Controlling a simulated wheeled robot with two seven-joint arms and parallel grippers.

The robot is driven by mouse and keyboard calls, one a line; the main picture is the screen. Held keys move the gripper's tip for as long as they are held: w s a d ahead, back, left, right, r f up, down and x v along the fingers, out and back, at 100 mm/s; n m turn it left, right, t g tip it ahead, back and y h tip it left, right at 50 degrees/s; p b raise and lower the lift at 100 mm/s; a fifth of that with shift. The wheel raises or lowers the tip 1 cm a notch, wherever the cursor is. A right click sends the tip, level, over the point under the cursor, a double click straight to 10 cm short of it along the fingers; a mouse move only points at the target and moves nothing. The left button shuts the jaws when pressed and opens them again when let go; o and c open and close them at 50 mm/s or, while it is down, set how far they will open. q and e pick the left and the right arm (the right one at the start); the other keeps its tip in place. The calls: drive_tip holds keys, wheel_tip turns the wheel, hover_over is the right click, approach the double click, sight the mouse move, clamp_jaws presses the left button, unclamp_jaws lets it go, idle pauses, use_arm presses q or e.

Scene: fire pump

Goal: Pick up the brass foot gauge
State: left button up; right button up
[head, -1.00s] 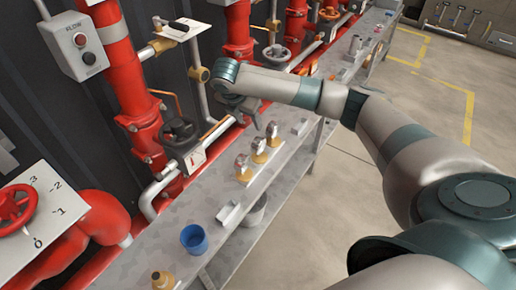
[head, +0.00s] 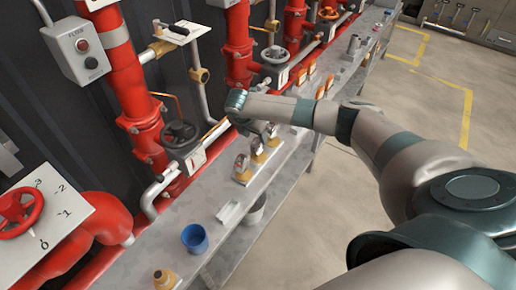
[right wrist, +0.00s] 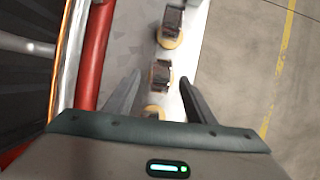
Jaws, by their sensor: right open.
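Three small gauges with dark bodies and round yellowish, brass-like feet stand in a row on the grey bench: the near one (head: 241,171), the middle one (head: 257,151) and the far one (head: 272,138). They look alike, and I cannot tell their feet apart. My right gripper (head: 264,130) is over the far end of the row, partly hidden by its own wrist. In the right wrist view my right gripper (right wrist: 160,78) is open and empty, with the middle gauge (right wrist: 161,75) of the row between its fingertips in the picture. My left gripper is not in view.
A blue cup (head: 195,238), a pale block (head: 229,213) and a brass fitting (head: 163,279) are nearer on the bench (head: 190,210). Red pipes (head: 145,125) and a dark handwheel (head: 180,134) stand along the bench's left side. Open floor (head: 400,110) lies right.

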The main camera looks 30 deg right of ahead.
sight(257, 140)
drive_tip(key=shift+f, duration=0.1)
drive_tip(key=shift+d+f, duration=0.1)
drive_tip(key=shift+f, duration=0.1)
drive_tip(key=p+x, duration=0.1)
drive_tip(key=x, duration=0.2)
drive_tip(key=shift+d+f, duration=0.1)
drive_tip(key=shift+f, duration=0.25)
drive_tip(key=shift+d+f, duration=0.15)
drive_tip(key=shift+f, duration=0.25)
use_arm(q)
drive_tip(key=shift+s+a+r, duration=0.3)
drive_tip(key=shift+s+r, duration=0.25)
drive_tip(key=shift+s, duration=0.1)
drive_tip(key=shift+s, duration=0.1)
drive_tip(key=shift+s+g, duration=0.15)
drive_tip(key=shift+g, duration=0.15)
use_arm(e)
clamp_jaws()
